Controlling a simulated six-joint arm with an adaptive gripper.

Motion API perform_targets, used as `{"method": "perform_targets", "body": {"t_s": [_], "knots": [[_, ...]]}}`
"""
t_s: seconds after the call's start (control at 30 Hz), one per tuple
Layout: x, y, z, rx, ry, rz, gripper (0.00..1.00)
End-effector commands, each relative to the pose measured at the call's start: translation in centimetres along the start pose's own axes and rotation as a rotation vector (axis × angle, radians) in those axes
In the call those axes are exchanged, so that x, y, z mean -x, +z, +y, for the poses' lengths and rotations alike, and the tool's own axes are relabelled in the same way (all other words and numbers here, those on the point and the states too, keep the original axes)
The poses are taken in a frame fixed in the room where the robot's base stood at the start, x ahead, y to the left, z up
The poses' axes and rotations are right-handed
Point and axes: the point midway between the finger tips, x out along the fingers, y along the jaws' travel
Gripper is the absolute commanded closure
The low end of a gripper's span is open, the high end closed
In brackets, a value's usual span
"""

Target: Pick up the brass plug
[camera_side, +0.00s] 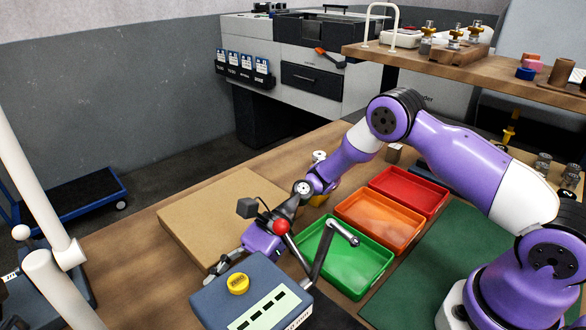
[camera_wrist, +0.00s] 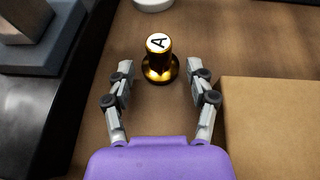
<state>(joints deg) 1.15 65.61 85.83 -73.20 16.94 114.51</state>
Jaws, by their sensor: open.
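The brass plug (camera_wrist: 158,69) stands upright on the wooden bench in the wrist view. It has a wide round foot and a white top marked with a black A. My gripper (camera_wrist: 162,76) is open, with one grey finger on each side of the plug's near side. A gap shows between the plug and each finger, and nothing is held. How far the fingertips are above the bench is hard to tell. In the side view my gripper (camera_side: 218,268) is low at the bench's left, and the plug cannot be made out there.
A tan board (camera_side: 215,215) lies close to my gripper. A blue-grey box with a yellow button (camera_side: 238,284) stands in front. Green (camera_side: 345,258), orange (camera_side: 380,222) and red (camera_side: 410,190) trays sit to the right. A white round thing (camera_wrist: 153,4) is beyond the plug.

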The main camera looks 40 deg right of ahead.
Motion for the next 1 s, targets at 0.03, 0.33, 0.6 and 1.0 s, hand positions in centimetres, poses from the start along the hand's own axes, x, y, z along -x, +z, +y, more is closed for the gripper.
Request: {"method": "perform_targets", "body": {"t_s": [0.03,0.33,0.6,1.0], "knots": [[-0.8,0.0,0.1,0.000,0.004,0.000,0.36],[-2.0,0.0,0.0,0.000,-0.001,0.001,0.36],[-2.0,0.0,0.0,-0.001,-0.001,0.002,1.00],[-1.7,0.6,0.0,-0.003,0.000,0.005,1.00]]}}
